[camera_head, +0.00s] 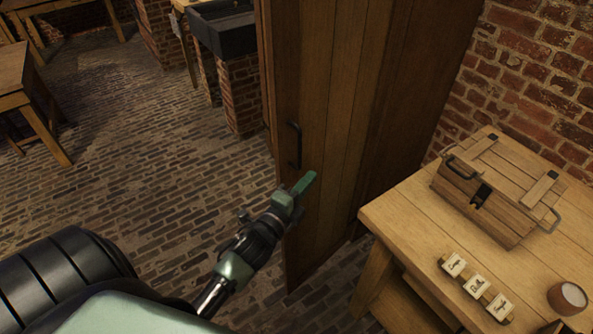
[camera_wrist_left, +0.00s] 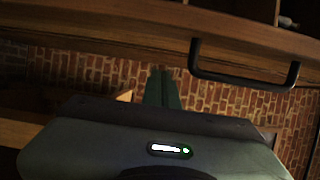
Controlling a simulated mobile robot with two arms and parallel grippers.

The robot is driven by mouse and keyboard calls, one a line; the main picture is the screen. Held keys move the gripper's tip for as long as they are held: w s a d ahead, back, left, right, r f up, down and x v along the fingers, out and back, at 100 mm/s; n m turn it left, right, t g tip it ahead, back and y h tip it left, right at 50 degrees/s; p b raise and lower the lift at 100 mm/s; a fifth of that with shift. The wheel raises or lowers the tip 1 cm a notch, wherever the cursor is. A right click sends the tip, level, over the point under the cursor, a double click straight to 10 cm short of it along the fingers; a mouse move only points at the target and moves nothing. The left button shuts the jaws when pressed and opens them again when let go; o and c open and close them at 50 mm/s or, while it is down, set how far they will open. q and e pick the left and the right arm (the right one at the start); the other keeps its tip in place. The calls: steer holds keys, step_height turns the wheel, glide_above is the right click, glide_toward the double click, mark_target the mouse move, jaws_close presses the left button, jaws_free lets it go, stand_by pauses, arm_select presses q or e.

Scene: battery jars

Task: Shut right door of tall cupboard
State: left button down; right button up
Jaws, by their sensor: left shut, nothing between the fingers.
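A tall wooden door (camera_head: 338,110) of the cupboard stands upright in the middle of the head view, with a black bar handle (camera_head: 293,146) near its left edge. Darker wood of the cupboard (camera_head: 422,85) shows to its right. How far the door stands open is hard to tell. My left gripper (camera_head: 306,182) is shut and empty, in front of the door's lower part, just below and right of the handle. Contact with the door cannot be told. In the left wrist view, the gripper's fingers (camera_wrist_left: 162,88) are together, left of the handle (camera_wrist_left: 240,78). My right gripper is not in view.
A wooden table (camera_head: 400,212) at the right bears a wooden crate (camera_head: 485,195), several small labelled blocks (camera_head: 477,286) and a round pot (camera_head: 568,298). A dark sink (camera_head: 226,32) on brick stands behind the door. Open brick floor (camera_head: 130,160) lies to the left.

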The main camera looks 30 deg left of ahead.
mark_target(296, 174)
arm_select(q)
steer(key=shift+w+a+p, duration=0.15)
steer(key=shift+a, duration=0.8)
steer(key=shift+w+a+p, duration=0.1)
steer(key=shift+a+p, duration=0.05)
steer(key=shift+a, duration=0.75)
steer(key=shift+f, duration=0.1)
